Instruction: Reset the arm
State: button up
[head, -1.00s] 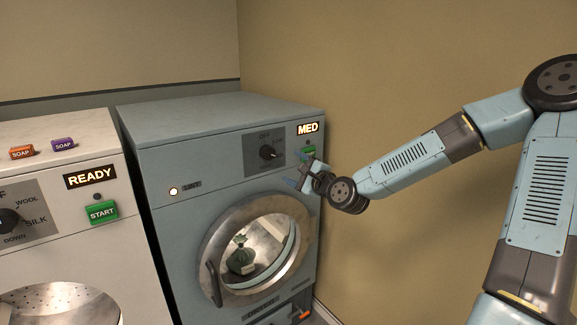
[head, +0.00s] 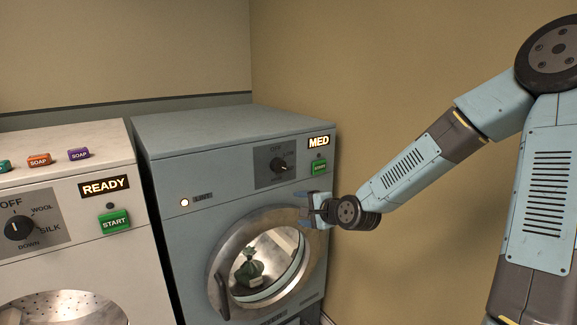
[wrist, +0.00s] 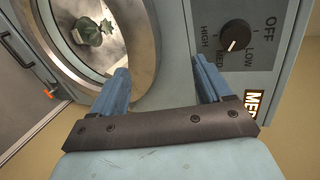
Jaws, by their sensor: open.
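My gripper (head: 312,209) is in front of the upper right of the blue-grey dryer (head: 230,127), beside the door ring and below the green start button (head: 319,168). In the wrist view its two blue fingers (wrist: 160,92) stand wide apart with nothing between them. The dryer's display (head: 318,142) reads MED. The dryer's dial (head: 278,166) also shows in the wrist view (wrist: 235,34), beyond the right finger.
A white washer (head: 60,165) reading READY stands at the left, with soap boxes (head: 78,154) on top. A bare tan wall (head: 410,80) is at the right.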

jog(key=s+d+r+n+g+h, duration=0.2)
jog(key=s+d+n+g+h, duration=0.1)
jog(key=s+d+n+h, duration=0.5)
jog(key=s+d+r+n, duration=0.1)
jog(key=s+d+r, duration=0.2)
jog(key=s, duration=0.5)
jog(key=s+d+r+n+g, duration=0.1)
jog(key=s+d+r, duration=0.3)
jog(key=s+r, duration=0.2)
jog(key=s+d+r+n+g, duration=0.1)
jog(key=s+d+r, duration=0.2)
jog(key=s, duration=0.7)
notch_tip(320, 180, up, 2)
jog(key=shift+d+r+n, duration=0.1)
jog(key=shift+d+n, duration=0.1)
jog(key=shift+n, duration=0.2)
